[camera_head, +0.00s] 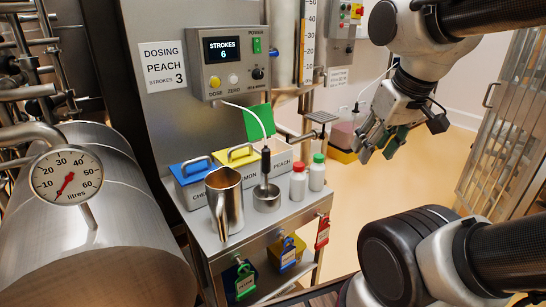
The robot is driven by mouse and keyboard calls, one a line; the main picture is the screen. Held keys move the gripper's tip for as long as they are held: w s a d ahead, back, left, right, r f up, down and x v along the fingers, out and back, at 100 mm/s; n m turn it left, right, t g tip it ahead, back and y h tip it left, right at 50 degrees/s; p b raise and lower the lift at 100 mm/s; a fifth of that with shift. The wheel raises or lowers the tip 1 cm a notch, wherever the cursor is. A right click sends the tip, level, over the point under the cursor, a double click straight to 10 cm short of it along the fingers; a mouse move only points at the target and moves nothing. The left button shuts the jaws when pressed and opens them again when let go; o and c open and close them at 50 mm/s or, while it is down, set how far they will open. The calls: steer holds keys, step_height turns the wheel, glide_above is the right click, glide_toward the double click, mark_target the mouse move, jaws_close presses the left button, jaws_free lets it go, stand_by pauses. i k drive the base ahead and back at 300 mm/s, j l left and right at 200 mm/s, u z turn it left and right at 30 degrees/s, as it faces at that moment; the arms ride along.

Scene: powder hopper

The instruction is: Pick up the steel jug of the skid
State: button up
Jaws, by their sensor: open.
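The steel jug (226,205) stands upright on the steel shelf of the skid (240,237), at its front left. It is tall and shiny, with its open mouth up. My gripper (375,150) is open and empty, up and to the right of the jug, well apart from it. Its fingers point down and to the left. The jug's inside is mostly hidden.
Beside the jug stand a small steel cup (266,197) with a dark-handled tool and two bottles, red-capped (298,184) and green-capped (317,174). Blue (196,180) and yellow (236,156) lidded bins are behind. A large tank (90,240) with a gauge fills the left.

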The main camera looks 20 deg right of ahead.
mark_target(224, 187)
steer(key=k+l, duration=0.1)
steer(key=l, duration=0.4)
steer(key=k+l+u, duration=0.1)
steer(key=l, duration=0.45)
steer(key=k+l, duration=0.1)
steer(key=l, duration=0.4)
